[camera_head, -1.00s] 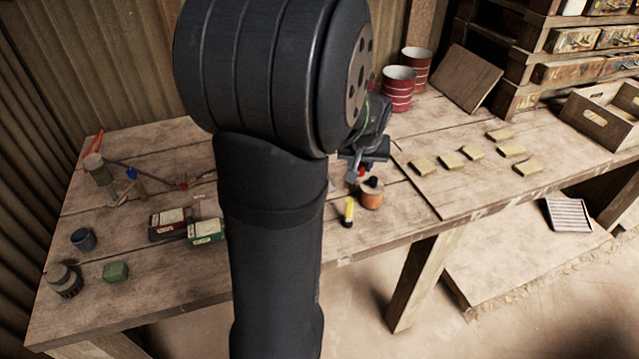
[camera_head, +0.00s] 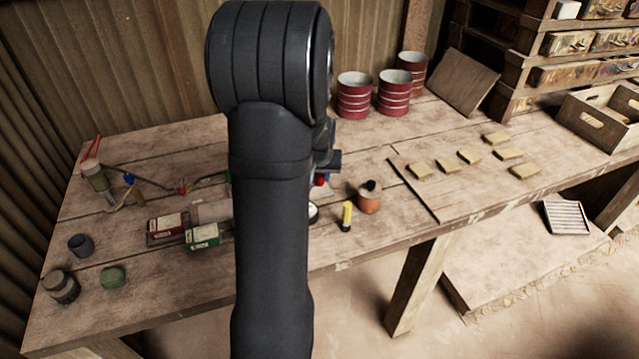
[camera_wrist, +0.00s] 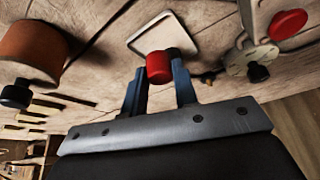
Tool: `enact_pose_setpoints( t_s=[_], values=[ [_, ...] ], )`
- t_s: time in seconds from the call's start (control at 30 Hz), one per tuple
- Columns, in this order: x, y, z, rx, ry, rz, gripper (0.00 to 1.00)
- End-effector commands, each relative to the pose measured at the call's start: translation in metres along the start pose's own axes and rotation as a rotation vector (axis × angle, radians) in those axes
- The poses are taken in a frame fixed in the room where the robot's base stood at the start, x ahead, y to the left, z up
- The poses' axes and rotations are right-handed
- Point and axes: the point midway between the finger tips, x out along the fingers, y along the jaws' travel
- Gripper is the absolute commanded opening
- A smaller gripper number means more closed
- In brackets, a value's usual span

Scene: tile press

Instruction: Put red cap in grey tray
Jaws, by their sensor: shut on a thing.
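The red cap (camera_wrist: 158,67) is held between the two fingertips of my gripper (camera_wrist: 159,80) in the wrist view. In the head view the red cap (camera_head: 321,181) shows as a small spot beside my arm, under my gripper (camera_head: 326,162), which is mostly hidden. A flat square with a pale rim, apparently the grey tray (camera_wrist: 148,25), lies on the table beyond the cap in the wrist view. The cap overlaps its near edge in the picture, and I cannot tell the height between them.
An orange pot with a black top (camera_head: 369,198) and a yellow tube (camera_head: 347,216) stand right of my arm. A device with a red disc (camera_wrist: 288,24) is at the wrist view's right. Red tins (camera_head: 354,96) stand behind; boxes (camera_head: 203,236) lie left.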

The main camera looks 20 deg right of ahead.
Motion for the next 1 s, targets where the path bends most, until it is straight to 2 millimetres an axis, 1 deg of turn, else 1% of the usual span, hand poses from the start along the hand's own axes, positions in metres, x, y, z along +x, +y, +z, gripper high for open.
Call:
enact_pose_setpoints(
  t_s=[0.1, 0.2, 0.57, 0.6, 0.7, 1.0],
  values=[
    [0.017, 0.000, 0.008, 0.000, -0.005, 0.000, 0.06],
    [0.029, 0.000, 0.013, 0.001, -0.003, 0.000, 0.06],
    [0.033, 0.000, 0.014, 0.001, -0.001, 0.000, 0.06],
    [0.033, 0.000, 0.014, 0.001, -0.001, 0.000, 0.31],
    [0.033, 0.000, 0.014, 0.001, -0.001, 0.000, 0.48],
    [0.031, 0.000, 0.013, 0.000, 0.000, 0.000, 0.48]
  ],
)
